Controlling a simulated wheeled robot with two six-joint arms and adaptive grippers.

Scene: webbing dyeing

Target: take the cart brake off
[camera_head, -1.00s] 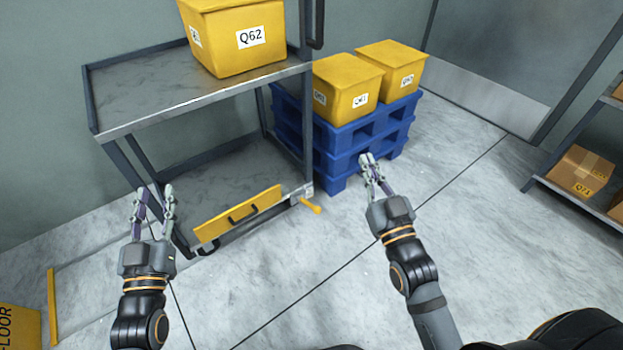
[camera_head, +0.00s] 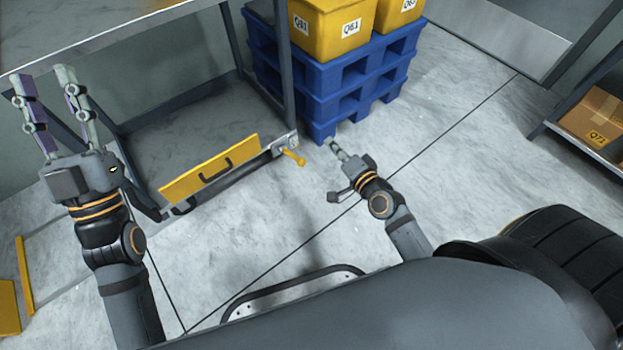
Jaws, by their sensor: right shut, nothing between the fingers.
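The cart (camera_head: 185,108) is a grey metal frame with an upper and a lower shelf. A yellow brake lever (camera_head: 294,158) sticks out at the front right corner of its lower shelf, pointing down and to the right. My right gripper (camera_head: 332,146) is shut and empty, to the right of the lever and apart from it in the picture. My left gripper (camera_head: 42,72) is open and empty, its fingers pointing up in front of the cart's left side. The cart's wheels are mostly hidden.
A yellow panel with a black handle (camera_head: 236,158) runs along the cart's lower front. Blue pallets (camera_head: 345,92) with yellow bins (camera_head: 330,32) stand right of the cart. A rack with a cardboard box (camera_head: 592,115) is at the right. The floor between is clear.

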